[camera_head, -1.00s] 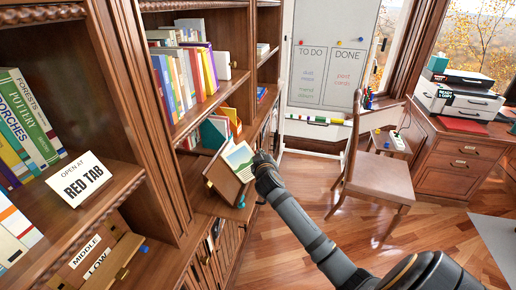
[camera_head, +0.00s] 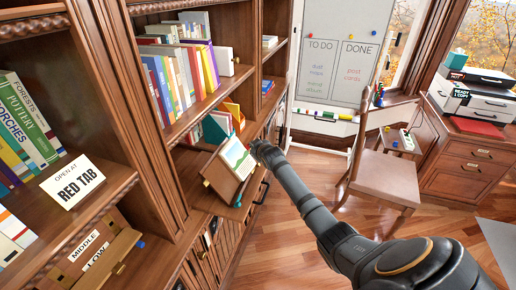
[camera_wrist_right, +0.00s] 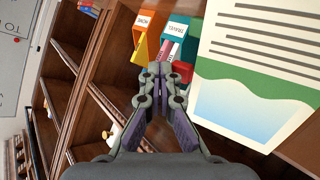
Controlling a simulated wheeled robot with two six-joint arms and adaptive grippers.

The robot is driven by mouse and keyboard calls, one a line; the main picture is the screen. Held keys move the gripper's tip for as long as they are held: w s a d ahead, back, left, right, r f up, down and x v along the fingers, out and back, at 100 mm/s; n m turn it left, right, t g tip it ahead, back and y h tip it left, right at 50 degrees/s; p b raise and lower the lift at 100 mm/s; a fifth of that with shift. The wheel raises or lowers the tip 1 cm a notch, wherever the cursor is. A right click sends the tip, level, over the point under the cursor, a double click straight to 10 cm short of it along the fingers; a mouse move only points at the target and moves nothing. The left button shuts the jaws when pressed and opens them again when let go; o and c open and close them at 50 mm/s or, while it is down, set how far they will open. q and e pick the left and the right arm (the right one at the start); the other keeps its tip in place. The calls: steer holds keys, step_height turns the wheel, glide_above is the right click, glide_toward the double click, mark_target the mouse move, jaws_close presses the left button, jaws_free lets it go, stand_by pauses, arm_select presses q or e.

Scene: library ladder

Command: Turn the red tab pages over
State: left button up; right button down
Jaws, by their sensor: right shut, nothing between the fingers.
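The open book (camera_head: 224,178) stands tilted on the ledge of the middle bookcase, its brown cover toward me. A page with a green and blue picture (camera_head: 238,157) shows at its right side; it also shows large in the right wrist view (camera_wrist_right: 252,75). There a red tab (camera_wrist_right: 182,72) sits at the page's edge, right beside my fingertips. My right gripper (camera_wrist_right: 163,70) is shut and empty at that edge; in the head view its fingers (camera_head: 256,147) are small, and contact with the page cannot be told. My left gripper is out of view.
A sign reading "OPEN AT RED TAB" (camera_head: 73,182) stands on the near left shelf. Colourful folders (camera_head: 220,122) stand behind the open book. A wooden chair (camera_head: 387,178) stands to the right; the floor between is clear.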

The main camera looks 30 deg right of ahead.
mark_target(249, 146)
steer(key=shift+w+a+f+b, duration=0.25)
steer(key=shift+w+f+b, duration=0.45)
steer(key=shift+w, duration=0.25)
steer(key=shift+w+f+b, duration=0.15)
steer(key=shift+w+b, duration=0.25)
steer(key=shift+a, duration=0.1)
